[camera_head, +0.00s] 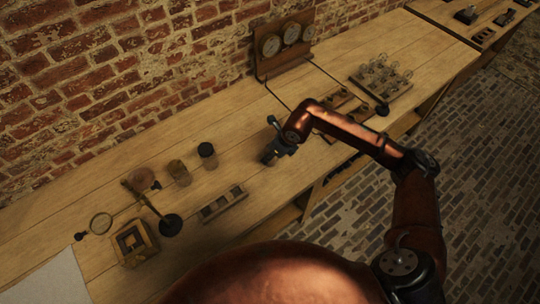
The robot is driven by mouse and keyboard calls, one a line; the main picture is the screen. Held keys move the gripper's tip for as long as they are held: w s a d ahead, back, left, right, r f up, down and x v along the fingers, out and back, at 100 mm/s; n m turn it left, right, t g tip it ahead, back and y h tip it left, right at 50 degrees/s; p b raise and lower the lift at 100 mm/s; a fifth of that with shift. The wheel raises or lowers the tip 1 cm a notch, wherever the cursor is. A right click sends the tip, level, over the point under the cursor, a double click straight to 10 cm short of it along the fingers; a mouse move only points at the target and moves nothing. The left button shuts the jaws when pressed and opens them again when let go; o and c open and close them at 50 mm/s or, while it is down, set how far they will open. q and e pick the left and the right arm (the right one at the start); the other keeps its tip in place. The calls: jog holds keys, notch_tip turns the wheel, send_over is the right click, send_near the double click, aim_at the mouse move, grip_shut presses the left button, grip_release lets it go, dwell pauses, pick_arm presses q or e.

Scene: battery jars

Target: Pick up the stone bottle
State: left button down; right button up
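Two small upright vessels stand on the wooden bench left of centre. One is a brown-tan jar (179,172); the other is a grey-brown jar with a dark top (207,156). I cannot tell for sure which, if either, is the stone bottle. My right gripper (268,155) is at the end of the copper arm that comes in from the right. It is over the bench, to the right of the dark-topped jar and apart from it. Its fingers are dark and small, so its opening is unclear. My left gripper is not in view.
A wooden rack (223,204) lies in front of the jars. A dark-based stand (171,224), a square wooden box (135,242) and a magnifying glass (100,223) are at left. A gauge board (284,45) stands against the brick wall; a tray of bulbs (381,78) is at right.

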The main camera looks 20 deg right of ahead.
jog(key=shift+c, duration=1.4)
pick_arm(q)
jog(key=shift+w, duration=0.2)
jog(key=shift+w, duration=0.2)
pick_arm(e)
jog(key=shift+r, duration=0.1)
